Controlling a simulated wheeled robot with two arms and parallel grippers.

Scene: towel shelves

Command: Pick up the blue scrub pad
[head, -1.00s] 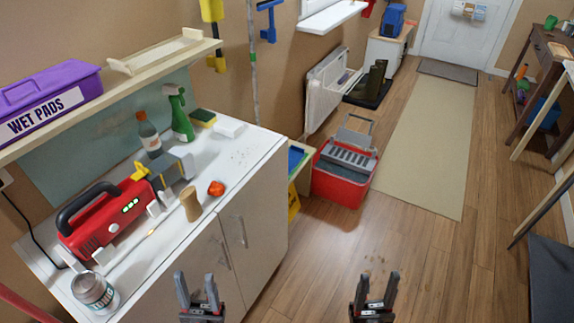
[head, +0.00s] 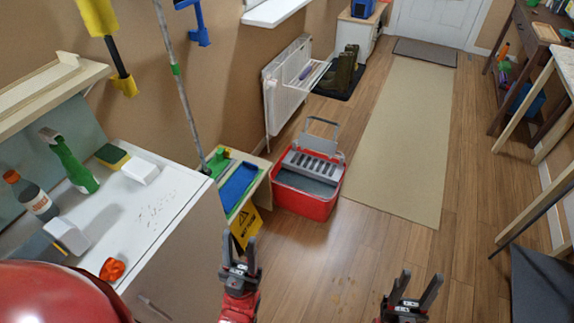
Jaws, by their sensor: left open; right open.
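A flat blue pad (head: 237,186), which looks like the blue scrub pad, lies on a low wooden stand (head: 263,170) with green pieces around it, between the white counter and the red bucket. My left gripper (head: 239,240) is open and empty, seen below the pad in the head view and apart from it. My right gripper (head: 421,276) is open and empty over the floor at the lower right, far from the pad.
The white counter (head: 165,200) holds a green spray bottle (head: 72,165), a sponge (head: 112,157) and a white block (head: 140,170). A yellow sign (head: 246,222) stands before the stand. A mop pole (head: 180,90) rises behind it. The red mop bucket (head: 305,203) is right.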

